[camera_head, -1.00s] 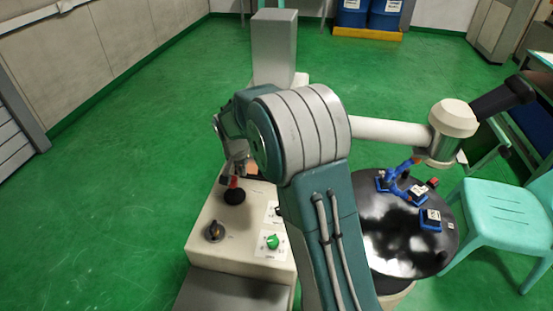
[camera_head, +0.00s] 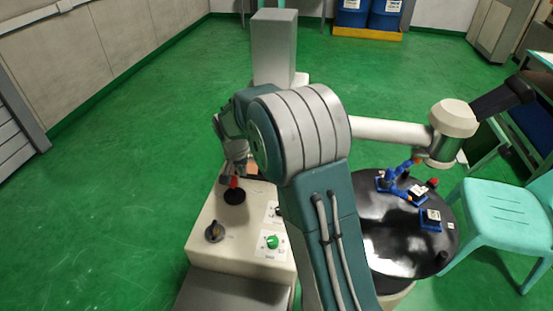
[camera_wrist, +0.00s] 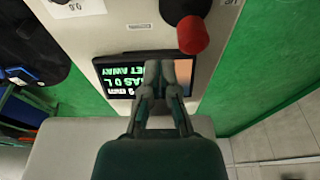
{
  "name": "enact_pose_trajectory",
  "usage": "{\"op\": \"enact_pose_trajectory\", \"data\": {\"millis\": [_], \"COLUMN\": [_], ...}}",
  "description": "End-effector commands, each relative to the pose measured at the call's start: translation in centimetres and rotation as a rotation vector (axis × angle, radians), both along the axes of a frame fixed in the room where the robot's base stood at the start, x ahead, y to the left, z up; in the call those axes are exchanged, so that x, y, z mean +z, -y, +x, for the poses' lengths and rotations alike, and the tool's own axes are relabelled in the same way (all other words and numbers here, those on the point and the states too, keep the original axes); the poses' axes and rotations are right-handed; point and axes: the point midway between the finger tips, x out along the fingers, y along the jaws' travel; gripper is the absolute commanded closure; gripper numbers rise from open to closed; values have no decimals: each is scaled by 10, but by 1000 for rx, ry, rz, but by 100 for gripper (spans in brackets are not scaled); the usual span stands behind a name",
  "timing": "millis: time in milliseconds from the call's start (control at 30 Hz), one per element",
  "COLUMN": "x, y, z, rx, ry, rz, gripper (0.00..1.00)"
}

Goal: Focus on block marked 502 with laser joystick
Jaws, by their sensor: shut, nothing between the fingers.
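The joystick, with a red knob (camera_head: 233,182) on a round black base (camera_head: 234,196), stands on the beige console. In the wrist view its red knob (camera_wrist: 193,35) is at the top, beyond and right of my fingertips. My gripper (camera_wrist: 158,68) is shut and empty, in front of a small screen (camera_wrist: 113,75) and apart from the knob. In the head view my gripper (camera_head: 238,166) is partly hidden behind the knob. Blocks with white labels on blue holders, such as one block (camera_head: 433,215), sit on the round black table (camera_head: 405,245). I cannot read 502 on any label.
The console (camera_head: 205,248) also carries a black dial (camera_head: 214,232) and a green knob (camera_head: 272,241). A blue-orange device (camera_head: 402,170) stands among the blocks. A turquoise chair (camera_head: 500,215) is beside the table. The green floor at left is clear.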

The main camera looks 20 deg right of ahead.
Motion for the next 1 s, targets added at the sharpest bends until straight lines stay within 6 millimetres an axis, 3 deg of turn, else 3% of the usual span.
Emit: {"op": "enact_pose_trajectory", "data": {"millis": [1000], "x": [-40], "y": [0], "z": [0], "rx": [0], "ry": [1], "rz": [-1], "gripper": [100]}}
